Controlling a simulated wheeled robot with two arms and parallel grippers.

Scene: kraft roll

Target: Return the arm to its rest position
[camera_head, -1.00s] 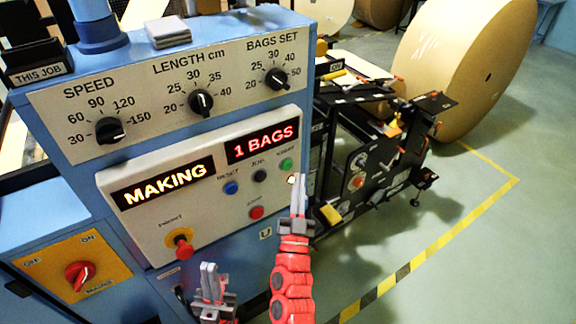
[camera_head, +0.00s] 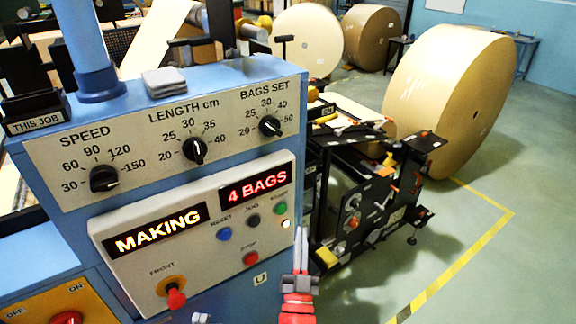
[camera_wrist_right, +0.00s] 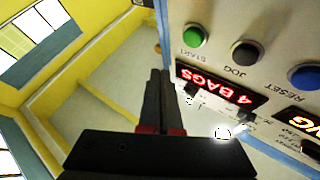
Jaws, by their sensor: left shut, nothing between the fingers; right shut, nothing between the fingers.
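My right gripper (camera_head: 300,248) is shut and empty. In the head view it points up just right of the control panel (camera_head: 130,270), below the green start button (camera_head: 281,208). In the right wrist view the closed fingers (camera_wrist_right: 160,85) stand beside the panel, apart from the green start button (camera_wrist_right: 194,36). Only the tip of my left gripper (camera_head: 201,318) shows at the bottom edge of the head view; it is shut, and the rest is out of frame. The displays (camera_head: 258,186) read MAKING and 4 BAGS.
The blue machine console (camera_head: 225,85) fills the left, with three dials and a red knob (camera_head: 175,298). A black roll stand (camera_head: 375,200) and a large kraft roll (camera_head: 450,95) are to the right. Open floor (camera_head: 500,270) lies at the lower right.

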